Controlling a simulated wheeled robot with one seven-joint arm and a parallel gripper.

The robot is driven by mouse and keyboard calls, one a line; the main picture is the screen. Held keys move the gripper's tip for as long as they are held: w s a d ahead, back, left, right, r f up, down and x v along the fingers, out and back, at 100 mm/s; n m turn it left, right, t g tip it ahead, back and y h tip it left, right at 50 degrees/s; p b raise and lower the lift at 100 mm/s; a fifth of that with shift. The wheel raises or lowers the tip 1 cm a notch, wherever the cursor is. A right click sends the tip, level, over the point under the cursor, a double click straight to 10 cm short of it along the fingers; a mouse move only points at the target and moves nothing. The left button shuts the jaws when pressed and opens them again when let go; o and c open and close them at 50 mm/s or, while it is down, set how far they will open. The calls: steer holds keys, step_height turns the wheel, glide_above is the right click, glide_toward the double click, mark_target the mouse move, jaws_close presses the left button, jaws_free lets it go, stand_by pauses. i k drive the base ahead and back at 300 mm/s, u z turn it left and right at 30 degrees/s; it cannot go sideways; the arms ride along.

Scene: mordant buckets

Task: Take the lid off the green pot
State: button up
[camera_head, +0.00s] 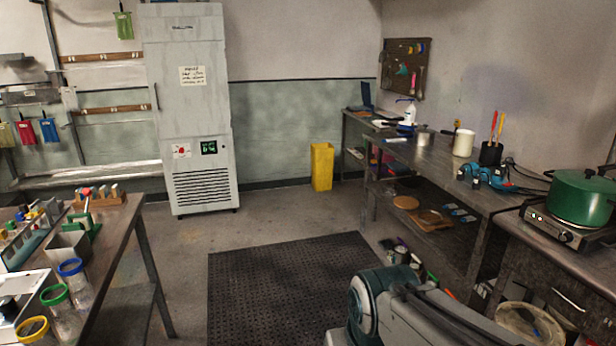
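The green pot (580,203) stands on a hot plate (555,229) on the bench at the right edge of the view. Its lid (588,180) is on top, green like the pot, with a dark knob. Part of the pot is cut off by the right edge of the picture. My arm shows at the bottom centre right, below and left of the pot and apart from it. My gripper cannot be made out in this view.
The long bench (450,175) holds a white container (463,143), a black tool holder (490,154) and a blue tool (488,177). A table with jars (66,313) stands at the left. A yellow bin (322,166) stands by the back wall. The dark floor mat (290,285) is clear.

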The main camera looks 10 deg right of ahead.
mark_target(588, 181)
steer(key=z, duration=0.1)
steer(key=i, duration=1.6)
steer(key=z, duration=0.8)
steer(key=i, duration=1.2)
steer(key=z, duration=1.9)
steer(key=i, duration=0.9)
steer(key=z, duration=0.65)
